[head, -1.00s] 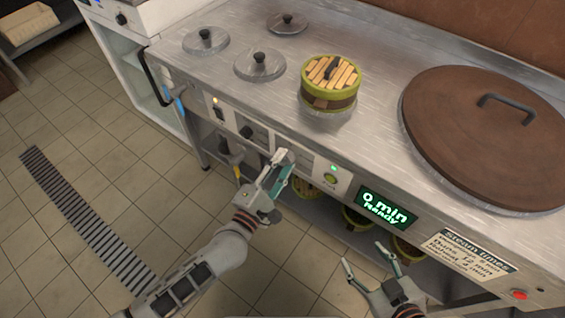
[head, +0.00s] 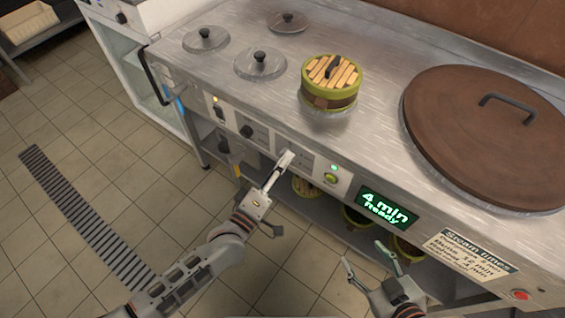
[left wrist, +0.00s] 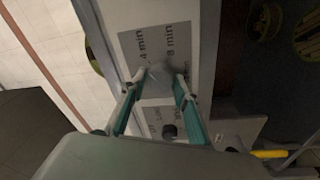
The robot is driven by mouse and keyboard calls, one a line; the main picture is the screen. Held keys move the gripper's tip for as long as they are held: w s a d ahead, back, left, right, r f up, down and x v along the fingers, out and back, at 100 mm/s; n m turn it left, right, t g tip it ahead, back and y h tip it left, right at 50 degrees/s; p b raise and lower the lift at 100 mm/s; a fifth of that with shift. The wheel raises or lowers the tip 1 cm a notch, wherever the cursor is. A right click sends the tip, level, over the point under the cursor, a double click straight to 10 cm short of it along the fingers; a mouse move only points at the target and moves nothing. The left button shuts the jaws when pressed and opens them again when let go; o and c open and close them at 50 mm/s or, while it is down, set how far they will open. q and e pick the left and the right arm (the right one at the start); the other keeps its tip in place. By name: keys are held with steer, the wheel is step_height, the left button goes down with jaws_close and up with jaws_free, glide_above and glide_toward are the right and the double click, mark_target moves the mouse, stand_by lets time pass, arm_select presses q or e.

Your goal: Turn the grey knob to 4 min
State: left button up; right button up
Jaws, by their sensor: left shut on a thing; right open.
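My left gripper (head: 286,160) is shut at the front panel of the steel counter, with its fingers on the grey knob. In the left wrist view the grey knob (left wrist: 158,74) sits between the two fingertips, on a grey plate with "4 min" and "8 min" labels. In the head view the gripper hides most of the knob. The display (head: 385,208) on the panel reads "4 min ready" in green. My right gripper (head: 372,262) is open and empty, in front of the counter at the lower right.
A black knob (head: 246,131) is left of the grey plate, and a green button (head: 330,178) with a lit lamp is right of it. A bamboo steamer (head: 331,82) and a large brown lid (head: 485,135) are on the counter. More steamers stand on the shelf below.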

arm_select(q)
steer(key=shift+m, duration=0.5)
arm_select(e)
steer(key=shift+s+f, duration=0.2)
steer(key=shift+s, duration=0.1)
steer(key=shift+w+r, duration=0.15)
steer(key=shift+r, duration=0.05)
arm_select(q)
steer(key=o, duration=1.1)
arm_select(e)
steer(key=shift+w+r, duration=0.2)
steer(key=shift+w, duration=0.1)
arm_select(q)
steer(key=v, duration=0.7)
steer(key=shift+s+a, duration=0.2)
steer(key=shift+s, duration=0.05)
arm_select(e)
steer(key=shift+s+f, duration=0.2)
arm_select(q)
steer(key=shift+f, duration=0.1)
